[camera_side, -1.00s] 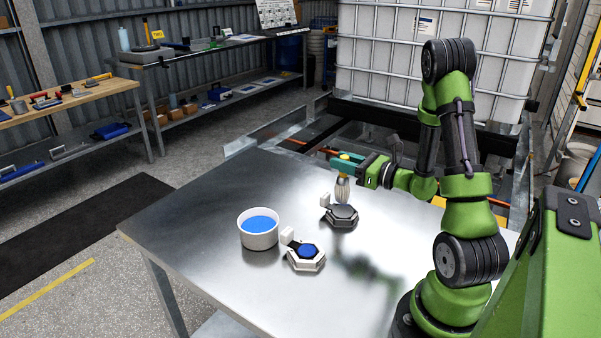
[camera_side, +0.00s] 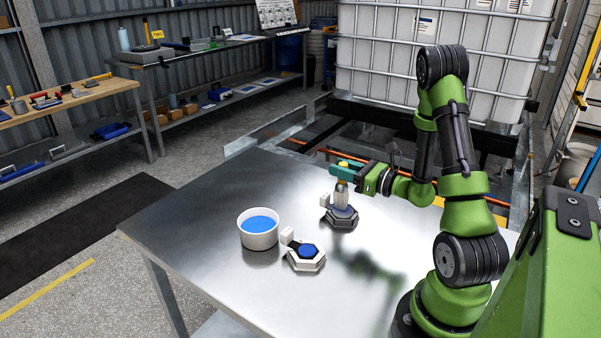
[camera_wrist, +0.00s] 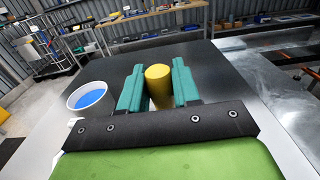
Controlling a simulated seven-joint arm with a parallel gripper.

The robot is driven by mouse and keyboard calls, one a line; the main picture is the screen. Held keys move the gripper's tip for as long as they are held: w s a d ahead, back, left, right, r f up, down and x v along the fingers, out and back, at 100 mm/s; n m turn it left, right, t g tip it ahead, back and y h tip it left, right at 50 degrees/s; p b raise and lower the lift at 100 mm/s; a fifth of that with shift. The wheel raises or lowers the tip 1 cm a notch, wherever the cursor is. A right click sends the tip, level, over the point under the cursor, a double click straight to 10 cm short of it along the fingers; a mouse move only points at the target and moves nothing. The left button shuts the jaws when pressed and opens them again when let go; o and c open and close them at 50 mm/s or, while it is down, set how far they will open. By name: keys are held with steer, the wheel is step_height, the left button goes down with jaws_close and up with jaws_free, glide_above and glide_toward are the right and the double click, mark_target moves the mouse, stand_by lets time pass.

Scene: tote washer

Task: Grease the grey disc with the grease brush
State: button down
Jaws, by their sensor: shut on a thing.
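My gripper (camera_side: 346,170) is shut on the grease brush (camera_side: 341,197), which hangs upright with its pale bristles down. In the wrist view, the brush's yellow handle (camera_wrist: 158,82) sits between the teal fingers of my gripper (camera_wrist: 158,88). The grey disc (camera_side: 344,211) lies on a dark hexagonal base with a small white block at its left. The bristle end is right over the disc and appears to touch it. The disc's top looks bluish grey. The disc is hidden in the wrist view.
A white tub (camera_side: 258,238) of blue grease stands left on the metal table (camera_side: 205,215); it also shows in the wrist view (camera_wrist: 88,103). A white hexagonal base (camera_side: 306,263) with a blue-topped disc sits nearer the front. The table's left side is clear.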

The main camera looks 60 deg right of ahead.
steer(key=shift+a, duration=1.05)
steer(key=shift+s, duration=0.7)
steer(key=shift+d, duration=0.15)
steer(key=shift+d, duration=1.15)
steer(key=shift+s, duration=0.7)
steer(key=shift+a, duration=0.2)
